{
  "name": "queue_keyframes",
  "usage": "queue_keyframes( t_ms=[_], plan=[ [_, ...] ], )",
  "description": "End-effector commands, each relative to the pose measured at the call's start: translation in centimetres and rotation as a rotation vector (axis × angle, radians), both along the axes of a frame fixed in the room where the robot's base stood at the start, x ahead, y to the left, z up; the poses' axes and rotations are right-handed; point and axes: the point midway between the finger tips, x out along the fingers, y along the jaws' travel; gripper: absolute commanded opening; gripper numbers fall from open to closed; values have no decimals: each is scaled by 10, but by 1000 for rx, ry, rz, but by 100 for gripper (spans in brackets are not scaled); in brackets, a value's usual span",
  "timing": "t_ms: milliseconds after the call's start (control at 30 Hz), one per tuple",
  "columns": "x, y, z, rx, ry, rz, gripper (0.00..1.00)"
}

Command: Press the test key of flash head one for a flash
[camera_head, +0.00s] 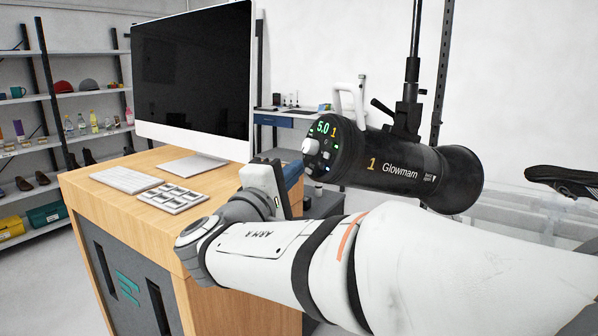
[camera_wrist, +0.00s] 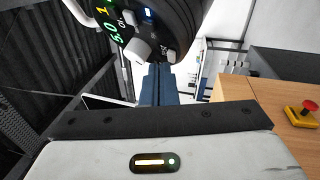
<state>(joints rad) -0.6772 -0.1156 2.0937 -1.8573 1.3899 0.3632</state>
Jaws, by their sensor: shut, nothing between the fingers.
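Flash head one (camera_head: 405,168) is a black cylinder marked "1 Glowmam", hung from a dark vertical mount. Its rear control panel (camera_head: 321,147) faces left, with a green 5.0 display, a pale knob and small keys. In the wrist view the panel (camera_wrist: 127,30) fills the top, with the pale knob (camera_wrist: 137,50) left of my fingertips. A small pale key (camera_wrist: 171,56) shows close by the fingertips; I cannot read its label surely. My gripper (camera_wrist: 158,68) is shut and empty, its blue-grey fingers pointing at the panel's lower edge. I cannot tell whether they touch it.
A wooden desk (camera_head: 150,165) with a monitor (camera_head: 195,75), keyboard (camera_head: 127,180) and key tray (camera_head: 172,197) stands left of the flash head. A red push button (camera_wrist: 302,113) on a yellow base sits on wood at the right. A white handle (camera_head: 349,100) rises above the panel.

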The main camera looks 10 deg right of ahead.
Motion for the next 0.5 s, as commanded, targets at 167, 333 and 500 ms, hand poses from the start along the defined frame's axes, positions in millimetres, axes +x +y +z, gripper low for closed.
queue_keyframes(
  t_ms=[167,333,500],
  plan=[
    [-2,7,2,2,0,1,0],
    [-3,7,3,1,0,1,0],
    [-3,10,3,1,1,2,0]
  ],
)
